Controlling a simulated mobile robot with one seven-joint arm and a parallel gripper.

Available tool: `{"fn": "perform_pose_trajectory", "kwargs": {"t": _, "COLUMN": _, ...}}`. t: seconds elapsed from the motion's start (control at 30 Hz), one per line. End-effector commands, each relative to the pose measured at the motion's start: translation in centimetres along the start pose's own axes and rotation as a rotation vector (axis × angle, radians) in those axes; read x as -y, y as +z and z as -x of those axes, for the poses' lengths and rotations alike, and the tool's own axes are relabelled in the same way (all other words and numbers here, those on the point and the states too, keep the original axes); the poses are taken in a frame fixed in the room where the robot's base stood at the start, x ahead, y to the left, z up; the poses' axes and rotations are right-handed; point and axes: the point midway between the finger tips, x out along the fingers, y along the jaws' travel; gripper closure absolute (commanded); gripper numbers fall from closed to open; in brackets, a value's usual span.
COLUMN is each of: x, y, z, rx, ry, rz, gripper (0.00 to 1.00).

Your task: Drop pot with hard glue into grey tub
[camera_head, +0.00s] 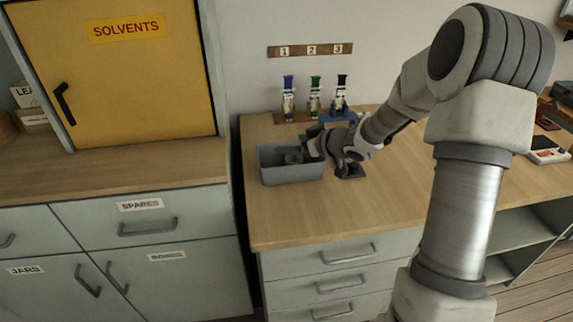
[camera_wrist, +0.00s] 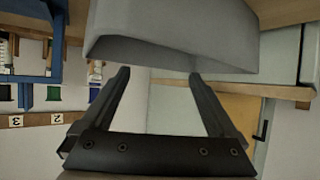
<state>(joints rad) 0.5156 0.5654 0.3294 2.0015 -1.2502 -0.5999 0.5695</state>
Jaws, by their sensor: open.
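The grey tub (camera_head: 291,174) stands on the left part of the wooden bench. A small dark, round-looking thing (camera_head: 293,157) shows inside it; I cannot tell for sure whether it is the pot with hard glue. My gripper (camera_head: 311,146) is at the tub's right rear rim, with its fingers over or beside it. In the wrist view my gripper (camera_wrist: 158,77) is open, with nothing seen between its fingers. The outer wall of the grey tub (camera_wrist: 170,50) fills the top of that view, close to the fingertips.
Three tubes with blue (camera_head: 288,95), green (camera_head: 314,95) and black (camera_head: 341,93) tops stand behind the tub below a numbered strip (camera_head: 310,50). The bench front (camera_head: 330,215) is clear. A yellow solvents cabinet (camera_head: 120,75) is left.

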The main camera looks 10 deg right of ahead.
Motion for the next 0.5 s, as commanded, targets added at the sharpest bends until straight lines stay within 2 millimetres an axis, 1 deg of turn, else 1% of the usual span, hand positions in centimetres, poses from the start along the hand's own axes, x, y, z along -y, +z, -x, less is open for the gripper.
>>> {"fn": "perform_pose_trajectory", "kwargs": {"t": 0.07, "x": -0.1, "y": -0.2, "z": 0.7, "rx": 0.000, "ry": 0.002, "rz": 0.001, "gripper": 0.05}}
{"fn": "perform_pose_trajectory", "kwargs": {"t": 0.17, "x": -0.2, "y": -0.3, "z": 2.3, "rx": 0.001, "ry": 0.004, "rz": 0.000, "gripper": 0.05}}
{"fn": "perform_pose_trajectory", "kwargs": {"t": 0.27, "x": -0.2, "y": -0.4, "z": 4.5, "rx": 0.001, "ry": 0.005, "rz": 0.000, "gripper": 0.05}}
{"fn": "perform_pose_trajectory", "kwargs": {"t": 0.5, "x": -0.1, "y": -0.4, "z": 10.6, "rx": 0.001, "ry": 0.006, "rz": 0.000, "gripper": 0.05}}
